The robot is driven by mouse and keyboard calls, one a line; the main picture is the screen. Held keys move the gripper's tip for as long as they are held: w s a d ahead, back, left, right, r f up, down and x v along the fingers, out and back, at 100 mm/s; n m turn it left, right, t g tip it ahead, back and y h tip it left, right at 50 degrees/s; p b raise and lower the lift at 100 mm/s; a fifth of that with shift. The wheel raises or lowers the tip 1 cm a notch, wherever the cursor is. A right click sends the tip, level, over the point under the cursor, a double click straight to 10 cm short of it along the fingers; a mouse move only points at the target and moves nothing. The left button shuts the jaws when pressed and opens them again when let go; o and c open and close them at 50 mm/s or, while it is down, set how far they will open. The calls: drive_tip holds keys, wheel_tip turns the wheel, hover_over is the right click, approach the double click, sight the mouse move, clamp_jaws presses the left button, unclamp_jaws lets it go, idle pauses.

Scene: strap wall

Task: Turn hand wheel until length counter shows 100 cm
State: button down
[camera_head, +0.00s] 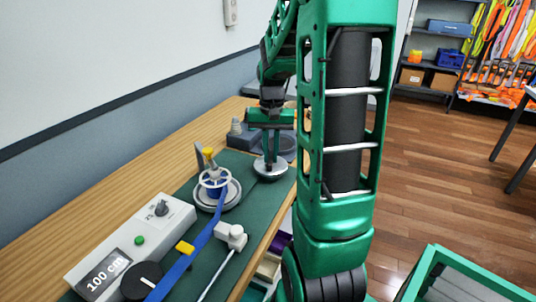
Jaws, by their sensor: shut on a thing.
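The length counter (103,276) is a dark display on a light grey box at the lower left, and it reads 100 cm. My gripper (270,153) points down at the far end of the green mat. It is shut at the middle of a low, round silver wheel (270,172), which looks like the hand wheel. The fingertips and what they grip are small and partly hidden. A blue strap (188,263) runs from a reel with a white spoked ring (213,178) toward the front, past a black round knob (142,281) beside the counter.
The grey box also carries a green button (139,240) and a selector knob (162,209). A grey block (241,137) stands behind the wheel. My arm hides the bench's right side.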

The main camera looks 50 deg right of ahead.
drive_tip(key=shift+w+a, duration=0.1)
drive_tip(key=c, duration=1.8)
unclamp_jaws()
drive_tip(key=shift+o, duration=0.2)
drive_tip(key=shift+r, duration=0.1)
wheel_tip(320, 180, up, 11)
drive_tip(key=shift+f, duration=0.2)
